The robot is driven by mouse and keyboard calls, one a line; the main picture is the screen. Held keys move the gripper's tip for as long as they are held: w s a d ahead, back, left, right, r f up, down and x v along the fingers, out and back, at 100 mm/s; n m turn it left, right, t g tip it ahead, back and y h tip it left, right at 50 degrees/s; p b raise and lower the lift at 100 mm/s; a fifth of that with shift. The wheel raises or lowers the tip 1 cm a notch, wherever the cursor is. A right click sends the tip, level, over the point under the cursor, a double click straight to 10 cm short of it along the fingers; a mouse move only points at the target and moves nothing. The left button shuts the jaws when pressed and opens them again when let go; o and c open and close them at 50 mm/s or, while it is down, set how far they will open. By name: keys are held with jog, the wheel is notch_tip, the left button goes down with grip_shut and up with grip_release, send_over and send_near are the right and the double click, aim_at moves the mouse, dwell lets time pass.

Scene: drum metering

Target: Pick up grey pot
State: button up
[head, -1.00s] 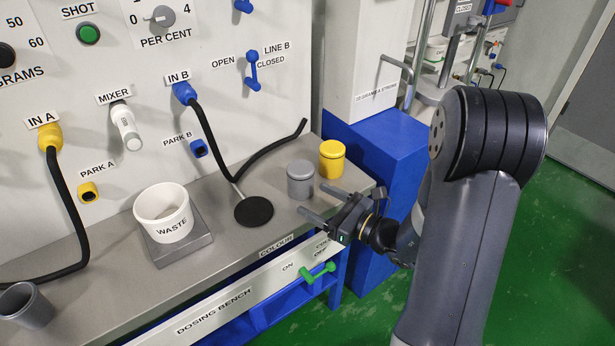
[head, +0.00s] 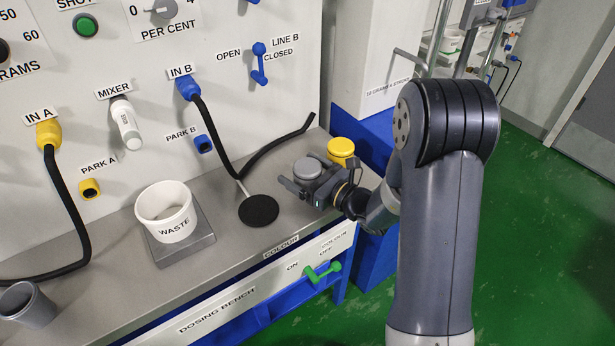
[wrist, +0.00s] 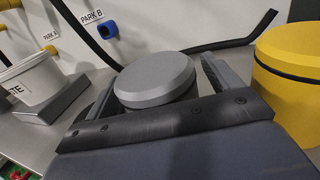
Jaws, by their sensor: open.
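The grey pot (head: 307,168) stands upright on the steel bench, its lid showing above my gripper in the head view. In the wrist view the grey pot (wrist: 155,76) stands between the two fingers, its lower part hidden by the gripper body. My gripper (head: 300,184) is open around the pot, one finger on each side; in the wrist view my gripper (wrist: 157,92) shows a gap at the right finger. Whether the left finger touches the pot I cannot tell.
A yellow pot (head: 341,150) stands close behind and right of the grey one; it also fills the right of the wrist view (wrist: 290,75). A black disc (head: 258,210), a white waste tub (head: 165,205) and a grey cup (head: 28,308) are to the left. Black hoses lie behind.

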jog(key=shift+w+a, duration=0.15)
jog(key=shift+c, duration=0.6)
jog(key=c, duration=1.1)
